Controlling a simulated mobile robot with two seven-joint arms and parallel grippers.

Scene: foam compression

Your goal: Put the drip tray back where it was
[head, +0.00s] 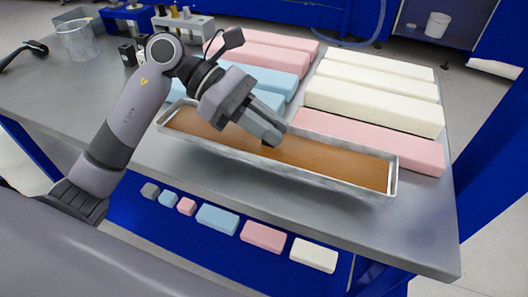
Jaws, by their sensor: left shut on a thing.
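The drip tray (340,163) is a long, shallow metal tray with a brown inside. It lies lengthwise across the front part of the grey table, in front of the foam blocks. My left gripper (270,138) comes down over the middle of the tray and is shut on it. The fingertips and the exact grip are partly hidden by the gripper body. A shadow lies on the table along the tray's front side; I cannot tell how far the tray is above the surface. My right gripper is not in view.
Pink (370,140), cream (375,105) and blue (260,82) foam blocks lie behind the tray. Small foam samples (263,236) line the blue strip below the table's front edge. A clear beaker (77,40) and a rack (185,24) stand at the back left. The left tabletop has free room.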

